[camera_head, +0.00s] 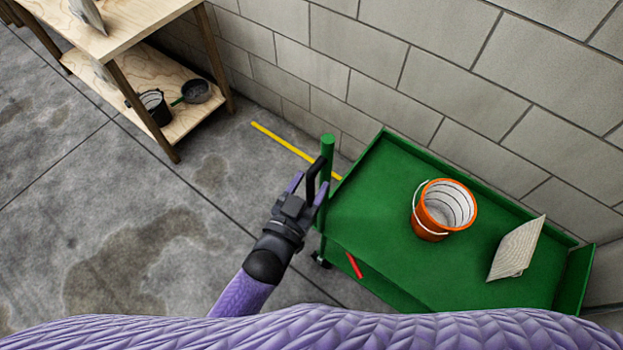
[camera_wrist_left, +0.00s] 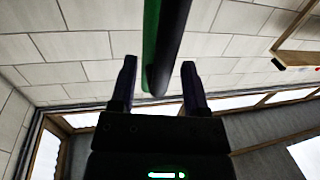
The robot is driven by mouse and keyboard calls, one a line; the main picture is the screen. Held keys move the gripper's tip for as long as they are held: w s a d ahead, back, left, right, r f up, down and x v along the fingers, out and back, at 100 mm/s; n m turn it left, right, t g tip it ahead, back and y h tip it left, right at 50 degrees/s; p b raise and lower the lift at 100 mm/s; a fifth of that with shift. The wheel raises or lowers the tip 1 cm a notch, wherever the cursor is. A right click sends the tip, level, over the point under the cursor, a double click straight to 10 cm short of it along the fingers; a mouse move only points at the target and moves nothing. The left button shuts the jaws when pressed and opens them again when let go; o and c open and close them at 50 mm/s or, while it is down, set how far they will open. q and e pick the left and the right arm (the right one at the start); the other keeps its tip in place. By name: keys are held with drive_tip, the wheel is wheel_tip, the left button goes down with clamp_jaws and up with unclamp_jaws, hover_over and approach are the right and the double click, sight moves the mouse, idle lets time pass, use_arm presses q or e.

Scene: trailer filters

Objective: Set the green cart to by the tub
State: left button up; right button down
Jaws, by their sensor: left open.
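The green cart (camera_head: 370,220) stands at the right against the block wall, with a green post and a black handle (camera_head: 314,176) at its left end. My left gripper (camera_head: 309,187) is at this handle, its fingers open on either side of the bar. In the left wrist view the dark handle (camera_wrist_left: 170,50) runs down between the open fingertips (camera_wrist_left: 159,68), with the green post behind it. Contact with the fingers cannot be made out. I cannot identify a tub for certain. My right gripper is out of view.
An orange bucket (camera_head: 431,222) and a light filter-like panel (camera_head: 515,249) are on the cart, with a red item (camera_head: 354,265) lower down. A wooden bench (camera_head: 135,22) holds a black bucket (camera_head: 155,105) on its lower shelf. A yellow floor strip (camera_head: 285,145) lies between. Floor at left is clear.

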use_arm(q)
drive_tip(key=p+v, duration=0.1)
drive_tip(key=v, duration=0.8)
